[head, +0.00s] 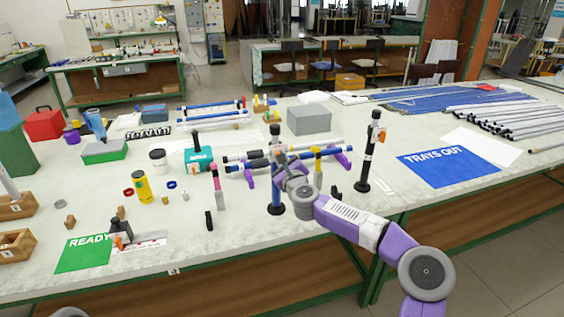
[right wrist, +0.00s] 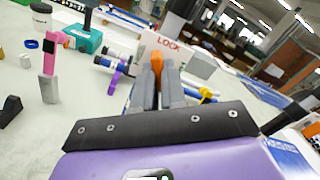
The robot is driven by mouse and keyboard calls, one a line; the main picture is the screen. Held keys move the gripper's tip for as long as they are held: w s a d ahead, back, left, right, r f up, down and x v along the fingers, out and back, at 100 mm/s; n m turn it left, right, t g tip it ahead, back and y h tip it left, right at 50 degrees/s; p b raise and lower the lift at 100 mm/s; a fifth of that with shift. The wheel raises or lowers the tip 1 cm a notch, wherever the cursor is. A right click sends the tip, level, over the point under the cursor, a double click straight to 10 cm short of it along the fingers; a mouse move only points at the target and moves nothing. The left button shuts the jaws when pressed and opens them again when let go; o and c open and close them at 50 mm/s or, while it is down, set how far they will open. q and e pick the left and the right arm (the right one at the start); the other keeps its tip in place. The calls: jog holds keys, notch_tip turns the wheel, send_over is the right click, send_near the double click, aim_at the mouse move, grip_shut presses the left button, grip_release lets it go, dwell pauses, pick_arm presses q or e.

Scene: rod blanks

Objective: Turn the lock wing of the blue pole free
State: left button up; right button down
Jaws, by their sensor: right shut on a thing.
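The blue pole (head: 276,186) stands upright on a round black base on the table, in the middle of the head view. My right gripper (head: 281,158) is at its upper part and hides some of it. In the right wrist view a white collar marked LOCK (right wrist: 172,46) is right ahead. The orange lock wing (right wrist: 156,64) sticks out of it. My right gripper (right wrist: 158,84) is shut on this wing, one finger on each side. How far the wing is turned is hard to tell.
A black pole (head: 365,150) with an orange wing stands to the right. A pink-and-grey tool (head: 220,190) and a teal box (head: 199,159) stand to the left. Rods lie on purple rests (head: 343,158) behind. The blue TRAYS OUT mat (head: 447,168) is clear.

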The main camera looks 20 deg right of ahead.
jog(key=n+b, duration=0.1)
jog(key=n, duration=0.9)
jog(key=shift+r+n, duration=0.15)
jog(key=shift+n, duration=0.25)
jog(key=shift+d, duration=0.1)
jog(key=c, duration=1.2)
grip_release()
jog(key=shift+s, duration=0.1)
jog(key=s+b, duration=0.1)
jog(key=s, duration=0.6)
jog(key=shift+s, duration=0.2)
